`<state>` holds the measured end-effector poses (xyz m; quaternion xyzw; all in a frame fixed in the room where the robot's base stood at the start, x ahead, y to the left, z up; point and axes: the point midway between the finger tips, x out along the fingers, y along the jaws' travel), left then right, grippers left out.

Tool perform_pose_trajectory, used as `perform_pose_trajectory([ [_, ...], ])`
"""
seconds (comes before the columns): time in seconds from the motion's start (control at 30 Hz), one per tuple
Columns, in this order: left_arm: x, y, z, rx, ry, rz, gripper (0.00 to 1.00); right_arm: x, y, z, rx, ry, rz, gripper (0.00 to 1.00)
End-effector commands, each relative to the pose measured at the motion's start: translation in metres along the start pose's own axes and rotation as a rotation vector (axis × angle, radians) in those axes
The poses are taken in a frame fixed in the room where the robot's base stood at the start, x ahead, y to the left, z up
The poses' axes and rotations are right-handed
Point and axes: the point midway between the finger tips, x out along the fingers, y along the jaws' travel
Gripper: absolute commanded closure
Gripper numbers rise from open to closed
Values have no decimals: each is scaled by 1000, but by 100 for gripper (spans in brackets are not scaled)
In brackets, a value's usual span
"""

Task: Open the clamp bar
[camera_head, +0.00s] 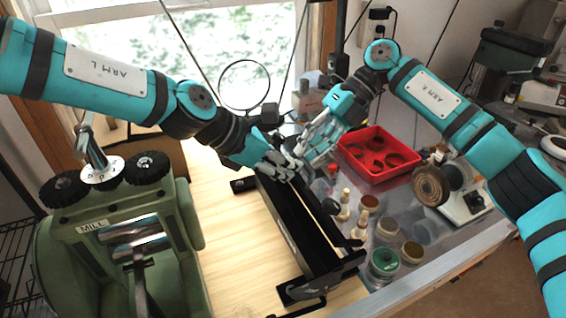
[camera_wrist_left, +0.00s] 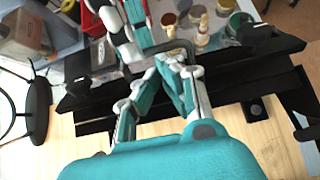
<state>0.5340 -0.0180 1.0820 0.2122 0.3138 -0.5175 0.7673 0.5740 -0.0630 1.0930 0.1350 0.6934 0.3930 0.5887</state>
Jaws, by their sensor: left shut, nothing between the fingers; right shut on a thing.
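The clamp bar (camera_head: 306,222) is a long black bar on a black sheet-metal brake, running from the back centre to the front of the bench. It also crosses the left wrist view (camera_wrist_left: 233,66). My left gripper (camera_head: 287,172) is shut and empty, low over the far part of the bar; its closed fingers show in the left wrist view (camera_wrist_left: 165,67). My right gripper (camera_head: 311,158) is shut at the bar's far part, just right of the left gripper; it also shows in the left wrist view (camera_wrist_left: 128,45). The fingers hide the exact spot it holds.
A green mill (camera_head: 110,245) stands at the left. A red tray (camera_head: 372,148) lies behind and right of the brake. Several small jars, including a green one (camera_head: 384,262), and wooden pegs stand close along its right side.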

Motion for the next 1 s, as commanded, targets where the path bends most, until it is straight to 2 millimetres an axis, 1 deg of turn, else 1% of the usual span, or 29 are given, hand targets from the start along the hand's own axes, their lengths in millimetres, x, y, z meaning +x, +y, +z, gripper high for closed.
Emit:
perform_pose_trajectory([
  [0.1,1,0,2,1,0,-1,100,1,-2,0,4,1,-3,100],
  [0.27,7,0,11,2,0,-1,100,1,-2,0,4,1,-3,100],
  [0.5,7,0,12,0,-2,1,100,2,-1,-1,1,4,-1,100],
  [0.53,7,0,12,0,-2,1,100,2,0,-1,0,5,-1,87],
  [0.6,7,0,12,0,-2,2,100,2,0,-1,0,5,-1,78],
  [0.7,7,0,11,0,-2,1,100,1,0,0,0,3,0,68],
  [1.0,7,0,11,0,0,1,100,-3,0,0,1,-1,-1,68],
])
